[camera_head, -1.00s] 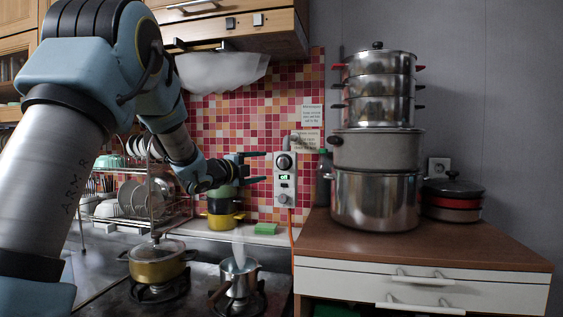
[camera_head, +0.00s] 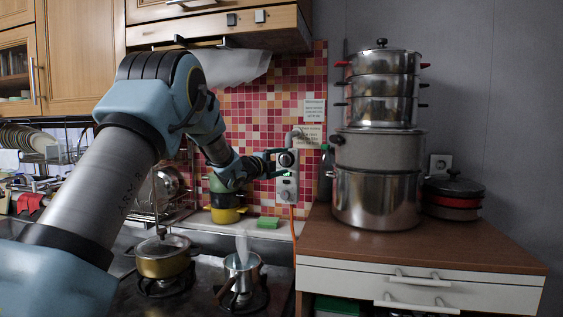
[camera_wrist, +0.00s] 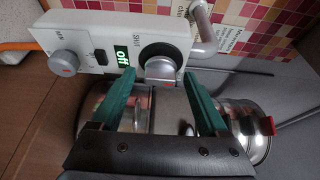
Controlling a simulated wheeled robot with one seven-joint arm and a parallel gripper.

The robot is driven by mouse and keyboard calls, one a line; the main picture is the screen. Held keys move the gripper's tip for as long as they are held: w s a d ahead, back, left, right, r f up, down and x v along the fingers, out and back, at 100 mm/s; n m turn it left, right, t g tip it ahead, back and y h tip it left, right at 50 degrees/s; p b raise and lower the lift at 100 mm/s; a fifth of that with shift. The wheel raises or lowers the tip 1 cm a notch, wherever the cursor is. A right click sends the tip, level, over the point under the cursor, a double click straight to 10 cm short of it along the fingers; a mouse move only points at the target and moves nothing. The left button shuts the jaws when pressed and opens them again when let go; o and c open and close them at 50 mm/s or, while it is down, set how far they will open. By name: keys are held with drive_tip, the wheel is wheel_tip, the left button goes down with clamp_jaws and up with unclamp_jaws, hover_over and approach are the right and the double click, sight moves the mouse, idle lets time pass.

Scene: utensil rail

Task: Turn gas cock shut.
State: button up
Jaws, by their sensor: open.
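The gas cock is a black round knob with a grey handle (camera_wrist: 162,66) on a white control box (camera_wrist: 105,22). The word "Shut" is printed beside it. The box is fixed to the tiled wall and also shows in the head view (camera_head: 286,204). The black knob (camera_head: 286,160) is at its top there. My gripper (camera_wrist: 158,75) is open and empty, its two green fingers on either side of the grey handle in the wrist view. I cannot tell whether they touch it. In the head view my gripper (camera_head: 279,163) is right at the box and partly hides it.
The box has a green-lit display reading "off" (camera_wrist: 123,56) and a second grey knob (camera_wrist: 64,63). A grey pipe (camera_wrist: 202,25) bends close by the cock. Stacked pots (camera_head: 376,190) stand right, on a brown counter. Two pans (camera_head: 163,257) (camera_head: 241,270) are on the stove below.

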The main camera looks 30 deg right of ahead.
clamp_jaws()
drive_tip(key=shift+f, duration=0.1)
idle(0.4)
